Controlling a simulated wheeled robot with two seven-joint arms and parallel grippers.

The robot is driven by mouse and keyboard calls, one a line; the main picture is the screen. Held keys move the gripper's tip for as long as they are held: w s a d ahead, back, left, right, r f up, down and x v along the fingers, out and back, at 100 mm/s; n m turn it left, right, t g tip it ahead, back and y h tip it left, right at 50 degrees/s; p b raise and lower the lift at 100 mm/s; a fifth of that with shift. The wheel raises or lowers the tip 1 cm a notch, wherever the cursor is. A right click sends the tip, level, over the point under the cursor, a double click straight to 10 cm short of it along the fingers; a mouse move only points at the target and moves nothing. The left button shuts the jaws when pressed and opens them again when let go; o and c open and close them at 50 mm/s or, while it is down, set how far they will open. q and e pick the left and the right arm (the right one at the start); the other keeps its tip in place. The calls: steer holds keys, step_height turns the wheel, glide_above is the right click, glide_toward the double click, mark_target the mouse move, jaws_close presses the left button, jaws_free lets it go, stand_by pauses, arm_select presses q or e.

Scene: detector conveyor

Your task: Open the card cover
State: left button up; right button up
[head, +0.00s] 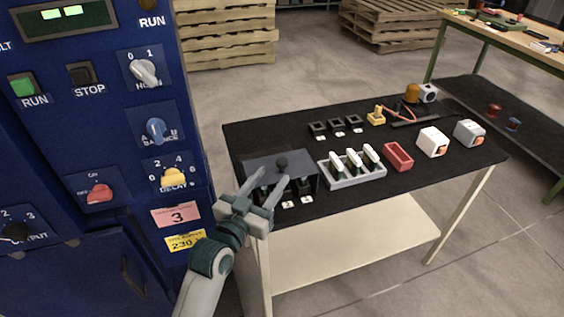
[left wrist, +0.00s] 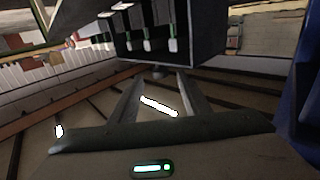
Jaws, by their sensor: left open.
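The card cover (head: 255,161) is a dark grey lid over a card box at the left end of the black-topped table. It looks shut. A dark round knob (head: 282,162) stands on it. My left gripper (head: 273,176) is open and empty at the box's near side, its fingers pointing toward the knob. In the left wrist view the open fingers (left wrist: 158,77) point at the dark box (left wrist: 205,45), with the knob (left wrist: 159,69) between or just beyond the tips. Several pale cards (left wrist: 146,40) show inside the box. Contact with the knob cannot be told. My right gripper is out of view.
Right of the box, a grey rack (head: 352,181) holds several white cards. A red tray (head: 398,156) and white blocks (head: 432,142) lie further right. Black square holders (head: 337,125) are behind. A blue control cabinet (head: 110,130) stands close on the left.

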mark_target(279, 165)
arm_select(q)
steer(key=x, duration=0.5)
steer(key=shift+w+d+p, duration=0.1)
steer(key=shift+w+p, duration=0.15)
steer(key=shift+p, duration=0.05)
steer(key=shift+w+d, duration=0.35)
steer(key=shift+w, duration=0.3)
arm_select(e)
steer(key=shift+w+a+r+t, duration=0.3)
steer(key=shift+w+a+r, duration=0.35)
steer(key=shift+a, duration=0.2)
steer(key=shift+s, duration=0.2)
